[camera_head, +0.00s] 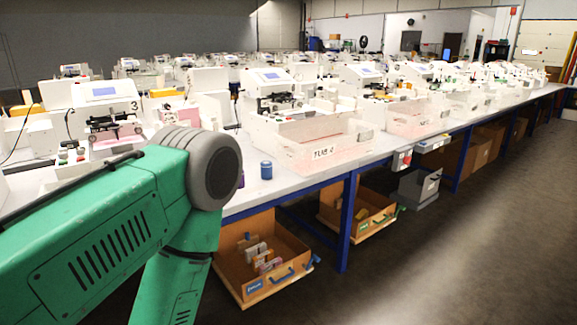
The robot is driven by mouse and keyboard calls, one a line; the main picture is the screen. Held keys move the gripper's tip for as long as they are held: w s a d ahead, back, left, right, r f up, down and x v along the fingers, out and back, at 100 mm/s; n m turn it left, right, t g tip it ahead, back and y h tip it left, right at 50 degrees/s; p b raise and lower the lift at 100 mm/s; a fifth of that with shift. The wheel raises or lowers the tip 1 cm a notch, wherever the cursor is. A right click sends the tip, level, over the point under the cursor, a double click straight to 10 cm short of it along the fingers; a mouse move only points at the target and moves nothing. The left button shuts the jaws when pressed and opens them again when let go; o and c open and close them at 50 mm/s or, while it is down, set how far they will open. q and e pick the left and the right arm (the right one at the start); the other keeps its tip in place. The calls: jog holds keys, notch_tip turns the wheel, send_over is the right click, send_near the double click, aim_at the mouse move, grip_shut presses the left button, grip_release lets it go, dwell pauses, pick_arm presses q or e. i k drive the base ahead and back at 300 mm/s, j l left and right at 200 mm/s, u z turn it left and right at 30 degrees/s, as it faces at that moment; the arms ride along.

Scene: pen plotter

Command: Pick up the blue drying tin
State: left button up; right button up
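A small blue tin (266,170) stands upright on the front edge of the white table (285,188), just left of the clear tub labelled "TUB 2" or similar. My green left arm comes in from the left and covers the lower left of the view. Its rounded grey joint is left of the tin, with a gap between them. The arm bends downward and its gripper is out of the frame. My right gripper is not in view either.
A purple item (241,180) is partly hidden behind my arm. A clear tub (322,153) stands right of the tin. White machines (290,95) fill the long table. Below are pulled-out wooden drawers (262,262) and a grey bin (419,186). The floor at right is clear.

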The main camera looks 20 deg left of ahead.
aim_at(266, 165)
jog(key=i+l, duration=0.25)
jog(key=i, duration=0.2)
jog(key=i+l+u, duration=0.15)
jog(key=i, duration=0.25)
jog(key=i+l, duration=0.35)
jog(key=i+u, duration=0.05)
jog(key=i, duration=0.05)
